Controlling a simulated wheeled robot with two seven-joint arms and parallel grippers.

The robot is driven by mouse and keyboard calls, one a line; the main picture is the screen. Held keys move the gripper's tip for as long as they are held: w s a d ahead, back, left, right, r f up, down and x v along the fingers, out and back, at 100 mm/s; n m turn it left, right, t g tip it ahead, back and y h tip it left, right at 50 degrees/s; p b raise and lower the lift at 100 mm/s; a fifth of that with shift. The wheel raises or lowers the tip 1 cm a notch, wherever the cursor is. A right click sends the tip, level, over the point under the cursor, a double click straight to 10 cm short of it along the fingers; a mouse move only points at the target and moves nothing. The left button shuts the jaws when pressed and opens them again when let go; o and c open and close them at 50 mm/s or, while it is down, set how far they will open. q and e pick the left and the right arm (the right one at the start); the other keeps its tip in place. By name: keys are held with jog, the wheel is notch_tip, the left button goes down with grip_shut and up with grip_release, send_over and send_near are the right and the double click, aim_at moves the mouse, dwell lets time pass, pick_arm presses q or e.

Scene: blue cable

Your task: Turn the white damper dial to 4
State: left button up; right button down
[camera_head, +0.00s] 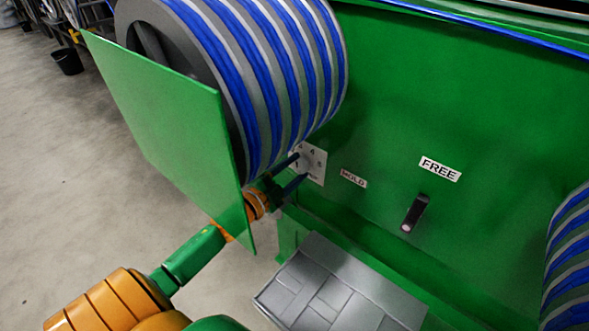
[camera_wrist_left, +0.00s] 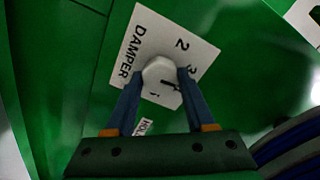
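The white damper dial (camera_wrist_left: 158,70) is a faceted knob on a white plate (camera_wrist_left: 180,35) marked DAMPER, with 2 and 3 readable. A dark mark shows near its lower right edge. In the head view the plate (camera_head: 318,163) is on the green machine's face, and the dial itself is not clear there. My left gripper (camera_head: 302,166) reaches the plate with its fingers apart. In the left wrist view the fingertips (camera_wrist_left: 159,73) lie on either side of the dial; I cannot tell whether they touch it. My right gripper is not in view.
A large blue-and-grey striped drum (camera_head: 265,70) and a green panel (camera_head: 165,125) sit close above and beside my left arm. A black lever (camera_head: 415,213) is below a FREE label (camera_head: 440,169). A HOLD label (camera_head: 353,178) is right of the plate. A grey step (camera_head: 340,290) is below.

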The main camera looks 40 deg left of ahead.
pick_arm(q)
jog(key=o, duration=0.4)
jog(key=shift+s, duration=0.1)
jog(key=s, duration=0.7)
jog(key=shift+a, duration=0.35)
